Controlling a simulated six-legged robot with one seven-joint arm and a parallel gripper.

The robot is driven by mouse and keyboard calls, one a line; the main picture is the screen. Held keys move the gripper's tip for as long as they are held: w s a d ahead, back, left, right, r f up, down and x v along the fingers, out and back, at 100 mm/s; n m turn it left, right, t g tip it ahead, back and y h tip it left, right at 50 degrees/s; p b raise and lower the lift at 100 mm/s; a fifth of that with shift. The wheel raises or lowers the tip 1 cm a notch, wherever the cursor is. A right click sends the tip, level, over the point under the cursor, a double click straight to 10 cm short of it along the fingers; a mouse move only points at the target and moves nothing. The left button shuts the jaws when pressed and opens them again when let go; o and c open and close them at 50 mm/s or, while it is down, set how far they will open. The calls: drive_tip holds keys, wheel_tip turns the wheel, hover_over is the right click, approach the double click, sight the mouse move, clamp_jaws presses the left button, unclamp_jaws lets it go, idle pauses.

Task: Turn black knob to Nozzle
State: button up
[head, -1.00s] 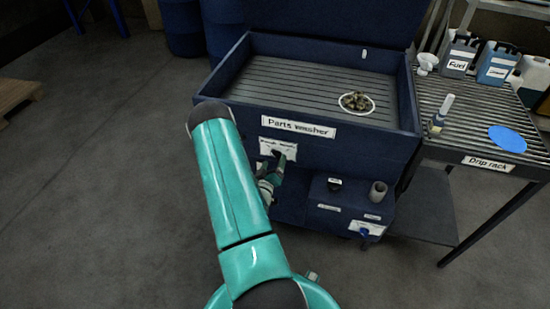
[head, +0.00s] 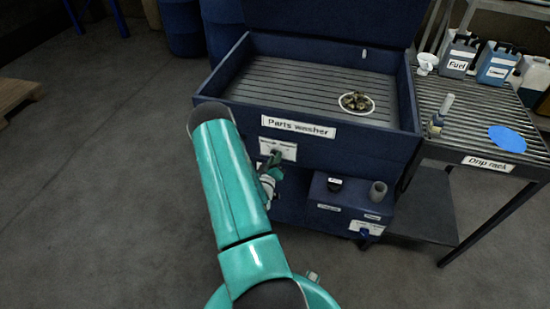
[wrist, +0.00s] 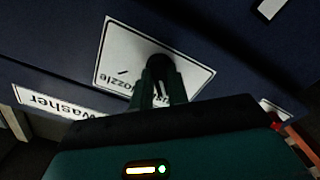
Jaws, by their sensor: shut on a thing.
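The black knob (wrist: 159,66) sits on a white label plate (wrist: 118,48) on the front of the blue parts washer (head: 335,155). In the head view my gripper (head: 274,162) is at the white plate (head: 288,148), below the "Parts washer" sign, and mostly hides the knob. I cannot tell exactly where the knob points.
A plate of small parts (head: 357,103) lies in the washer basin. The drip rack (head: 470,130) stands at the right.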

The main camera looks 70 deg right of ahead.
drive_tip(key=m, duration=1.6)
drive_tip(key=shift+s, duration=0.25)
drive_tip(key=o, duration=1.5)
drive_tip(key=s+a, duration=0.1)
drive_tip(key=a, duration=0.6)
